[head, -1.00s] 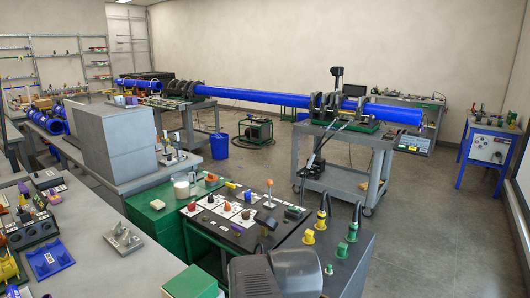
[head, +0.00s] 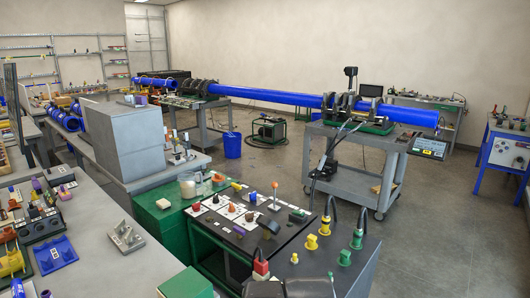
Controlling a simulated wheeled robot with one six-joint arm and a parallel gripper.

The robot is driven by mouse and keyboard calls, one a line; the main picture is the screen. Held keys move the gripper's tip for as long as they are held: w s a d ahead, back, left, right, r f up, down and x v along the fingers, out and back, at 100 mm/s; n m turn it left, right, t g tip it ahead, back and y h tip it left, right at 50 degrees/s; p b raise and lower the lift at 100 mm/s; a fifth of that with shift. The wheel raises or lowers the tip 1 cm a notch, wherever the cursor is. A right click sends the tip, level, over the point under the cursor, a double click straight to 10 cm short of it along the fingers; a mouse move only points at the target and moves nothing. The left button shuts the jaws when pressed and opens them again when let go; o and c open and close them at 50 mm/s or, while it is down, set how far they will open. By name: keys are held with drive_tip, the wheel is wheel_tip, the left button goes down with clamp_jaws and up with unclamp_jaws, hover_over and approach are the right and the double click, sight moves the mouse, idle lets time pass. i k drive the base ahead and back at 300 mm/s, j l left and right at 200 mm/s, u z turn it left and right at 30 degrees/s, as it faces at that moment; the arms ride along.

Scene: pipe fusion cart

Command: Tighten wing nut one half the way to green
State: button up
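The fusion cart (head: 350,182) stands at right centre in the head view, a grey wheeled cart. On top are black pipe clamps (head: 345,106) around a long blue pipe (head: 268,96). A second set of clamps (head: 197,88) holds the pipe's far end at left. I cannot pick out wing nut one or a green mark on the clamps at this distance. My gripper is not in view; only dark grey parts, perhaps of my arm, show at the bottom edge.
A black control panel (head: 238,238) with coloured knobs and plugs stands close in front. A green box (head: 160,210) and a grey workbench (head: 95,262) lie to the left. A blue bin (head: 232,145) and a generator (head: 268,131) are on the floor. Open floor lies right of the panel.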

sight(118, 230)
drive_tip(key=k+j+z, duration=0.15)
drive_tip(key=k+j, duration=0.55)
